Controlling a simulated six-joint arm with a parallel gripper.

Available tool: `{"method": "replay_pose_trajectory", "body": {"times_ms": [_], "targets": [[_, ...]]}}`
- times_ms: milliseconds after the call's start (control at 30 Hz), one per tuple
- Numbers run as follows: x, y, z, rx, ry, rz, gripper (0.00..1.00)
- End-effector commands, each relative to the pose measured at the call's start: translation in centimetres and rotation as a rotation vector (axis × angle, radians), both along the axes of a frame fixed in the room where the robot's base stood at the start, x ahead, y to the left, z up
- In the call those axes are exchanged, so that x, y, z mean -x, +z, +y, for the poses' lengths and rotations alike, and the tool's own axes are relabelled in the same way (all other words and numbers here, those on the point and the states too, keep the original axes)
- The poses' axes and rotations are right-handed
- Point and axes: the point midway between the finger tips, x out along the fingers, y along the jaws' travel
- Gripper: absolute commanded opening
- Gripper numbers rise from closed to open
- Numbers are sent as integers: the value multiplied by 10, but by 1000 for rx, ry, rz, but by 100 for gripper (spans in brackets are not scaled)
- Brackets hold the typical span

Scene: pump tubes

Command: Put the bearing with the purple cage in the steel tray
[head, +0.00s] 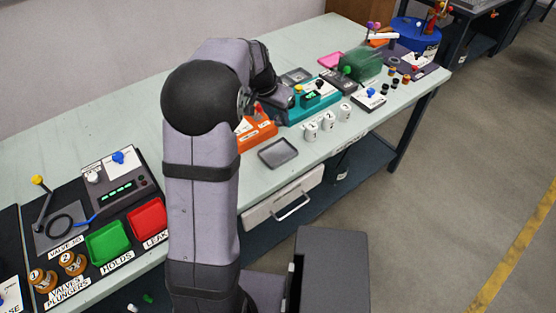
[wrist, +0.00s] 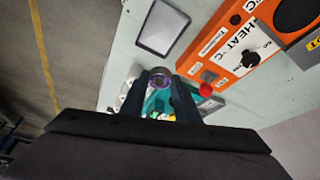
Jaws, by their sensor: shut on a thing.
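My gripper (wrist: 162,88) shows in the wrist view, with its two dark fingers shut on a small ring-shaped bearing (wrist: 160,76). A purple tint shows inside its dark rim, which fits the purple cage. The fingers hide its sides. A shallow grey steel tray (wrist: 163,28) lies beyond the fingertips in the wrist view, and it looks empty. In the head view the tray (head: 278,153) lies near the bench's front edge. The arm hides my fingertips and the bearing there.
An orange heater box (wrist: 245,45) stands beside the tray. A teal unit (head: 306,98) and white cups (head: 328,120) stand to the tray's right in the head view. Another grey tray (head: 296,76) lies farther back. Green (head: 108,243) and red (head: 147,218) trays lie at left.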

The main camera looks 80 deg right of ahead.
Motion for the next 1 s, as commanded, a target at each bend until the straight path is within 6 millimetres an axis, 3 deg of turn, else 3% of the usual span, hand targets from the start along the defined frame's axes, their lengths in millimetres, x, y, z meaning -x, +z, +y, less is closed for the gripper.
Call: {"method": "replay_pose_trajectory", "body": {"times_ms": [267,567,1000], "targets": [[-2,-13,20,0,10,0,2],[-1,-20,24,-1,26,0,2],[-1,-75,23,-1,26,0,2]]}}
